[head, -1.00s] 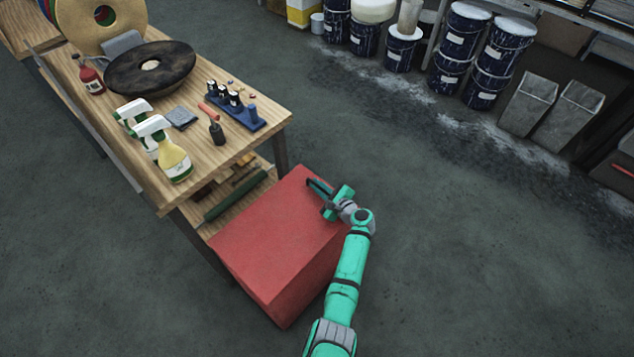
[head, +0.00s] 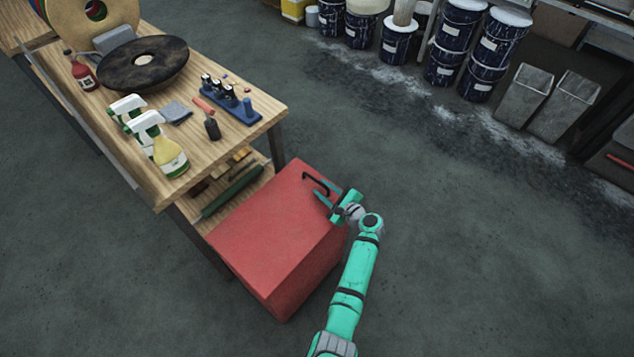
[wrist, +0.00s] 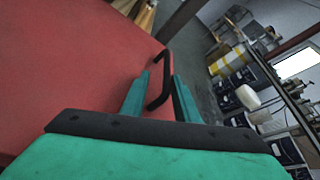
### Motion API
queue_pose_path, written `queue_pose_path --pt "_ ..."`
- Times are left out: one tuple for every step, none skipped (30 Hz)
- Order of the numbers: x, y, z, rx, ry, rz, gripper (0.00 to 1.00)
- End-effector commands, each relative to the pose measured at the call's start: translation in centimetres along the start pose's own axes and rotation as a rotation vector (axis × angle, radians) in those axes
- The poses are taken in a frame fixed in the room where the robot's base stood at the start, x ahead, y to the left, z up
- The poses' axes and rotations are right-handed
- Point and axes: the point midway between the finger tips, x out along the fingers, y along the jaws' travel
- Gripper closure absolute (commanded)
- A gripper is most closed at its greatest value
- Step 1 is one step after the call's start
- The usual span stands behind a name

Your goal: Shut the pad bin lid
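The pad bin is a red box (head: 283,291) beside the workbench. Its flat red lid (head: 268,222) lies level across the top, with no gap visible in the head view. A black bar handle (head: 315,179) stands at the lid's far right edge; it also shows in the wrist view (wrist: 166,66). My green gripper (head: 326,198) is just to the near right of the handle. In the wrist view my gripper (wrist: 163,78) has its two fingers spread, with the handle showing in the gap between them. I cannot tell whether a finger touches it.
A wooden workbench (head: 235,135) with spray bottles (head: 168,157) and a dark round pad (head: 144,65) stands left of the bin. Paint buckets (head: 399,42) and grey bins (head: 563,105) line the back. The floor to the right is clear.

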Motion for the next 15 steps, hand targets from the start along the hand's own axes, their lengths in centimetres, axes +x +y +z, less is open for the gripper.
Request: queue_pose_path --pt "-1.1 -0.1 0.1 -0.002 0.0 -0.004 0.72" --pt "-1.6 -0.2 0.2 -0.003 -0.002 -0.005 0.72" --pt "-2.2 -0.2 0.3 -0.004 -0.004 -0.004 0.72" --pt "-2.7 -0.3 0.3 -0.004 -0.005 -0.005 0.72" --pt "-3.1 -0.3 0.4 -0.004 -0.005 -0.005 0.72" --pt "-3.7 -0.4 0.5 -0.004 -0.007 -0.005 0.72" --pt "-4.0 -0.4 0.5 -0.004 -0.008 -0.005 0.72" --pt "-4.3 -0.4 0.5 -0.005 -0.008 -0.006 0.72" --pt "-4.7 -0.5 0.6 -0.005 -0.008 -0.007 0.72" --pt "-4.9 -0.5 0.6 -0.005 -0.009 -0.007 0.72" --pt "-5.1 -0.5 0.6 -0.005 -0.009 -0.006 0.72" --pt "-5.3 -0.6 0.7 -0.006 -0.01 -0.006 0.72" --pt "-5.4 -0.6 0.7 -0.006 -0.011 -0.006 0.72" --pt "-5.5 -0.6 0.7 -0.006 -0.011 -0.007 0.72" --pt "-5.5 -0.6 0.7 -0.006 -0.011 -0.007 0.72"
